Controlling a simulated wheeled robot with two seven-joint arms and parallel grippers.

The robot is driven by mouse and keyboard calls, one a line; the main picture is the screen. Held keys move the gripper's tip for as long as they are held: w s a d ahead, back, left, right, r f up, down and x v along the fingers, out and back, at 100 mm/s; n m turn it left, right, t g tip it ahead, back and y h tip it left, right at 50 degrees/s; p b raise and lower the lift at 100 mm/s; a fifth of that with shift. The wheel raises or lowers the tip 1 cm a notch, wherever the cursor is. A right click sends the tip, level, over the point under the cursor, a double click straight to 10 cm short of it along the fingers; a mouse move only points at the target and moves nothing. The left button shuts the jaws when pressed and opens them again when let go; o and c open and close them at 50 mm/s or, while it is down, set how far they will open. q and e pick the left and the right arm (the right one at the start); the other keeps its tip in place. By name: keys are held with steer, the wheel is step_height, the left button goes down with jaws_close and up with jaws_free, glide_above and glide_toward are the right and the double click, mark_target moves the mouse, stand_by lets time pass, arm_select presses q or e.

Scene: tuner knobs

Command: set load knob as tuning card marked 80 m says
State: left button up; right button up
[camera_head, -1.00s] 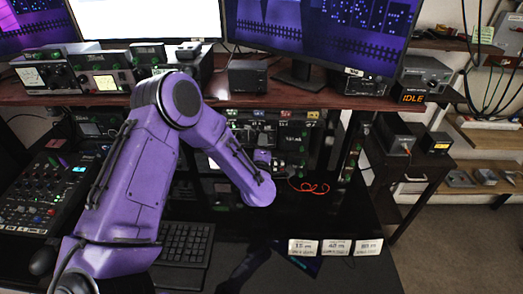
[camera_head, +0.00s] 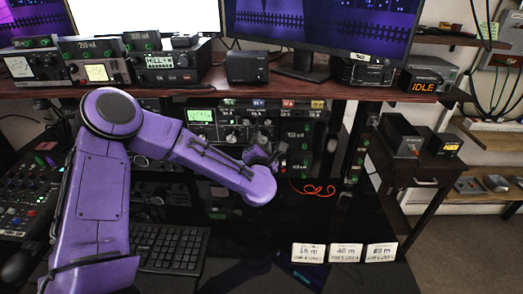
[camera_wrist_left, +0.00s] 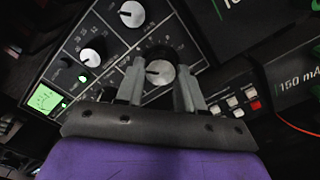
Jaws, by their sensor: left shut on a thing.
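The card marked 80 m (camera_head: 381,252) stands at the desk's front right, rightmost of three white cards; its small lower line is too fine to read. The tuner panel (camera_head: 203,131) stands under the shelf, partly behind my left arm. In the left wrist view, a large round silver-faced knob (camera_wrist_left: 160,73) with a dark pointer line sits on the dark panel, its pointer towards the left. My left gripper (camera_wrist_left: 160,82) is shut on this knob, one finger on each side. In the head view the left gripper (camera_head: 262,156) is at the panel, and the knob's label is unreadable. My right gripper is not in view.
Smaller knobs (camera_wrist_left: 132,13) and a lit green display (camera_wrist_left: 44,98) share the panel. A keyboard (camera_head: 172,248) lies on the black desk, with a red cable (camera_head: 312,189) to the right of the panel. The wooden shelf (camera_head: 300,92) overhangs the panel.

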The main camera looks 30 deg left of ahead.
arm_select(q)
steer(key=shift+f+n+b, duration=0.2)
steer(key=shift+n+b, duration=0.85)
steer(key=shift+n, duration=0.25)
steer(key=o, duration=1)
steer(key=shift+r, duration=0.1)
steer(key=shift+o, duration=0.2)
steer(key=b+v, duration=0.2)
steer(key=v, duration=0.8)
steer(key=shift+s+d, duration=0.2)
steer(key=shift+s, duration=0.05)
